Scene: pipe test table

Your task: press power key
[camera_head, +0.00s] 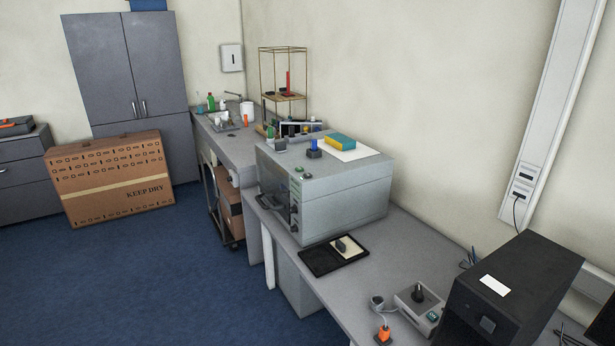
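No label marks a power key at this size, and I cannot tell which control it is. A black box (535,265) with a square grey button (487,325) on its front stands at the lower right. A small light grey unit (405,307) beside it has a black knob and a teal key (433,316). A large grey cabinet-like instrument (345,210) further back has a small green button (299,169) on its top front edge. Neither of my grippers is in view.
A grey bench (385,245) runs along the wall. A black tray (318,262) with a dark object lies on it, and an orange plug-like piece (384,335) at its front edge. A cardboard box (110,180) stands on the open blue floor (150,270).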

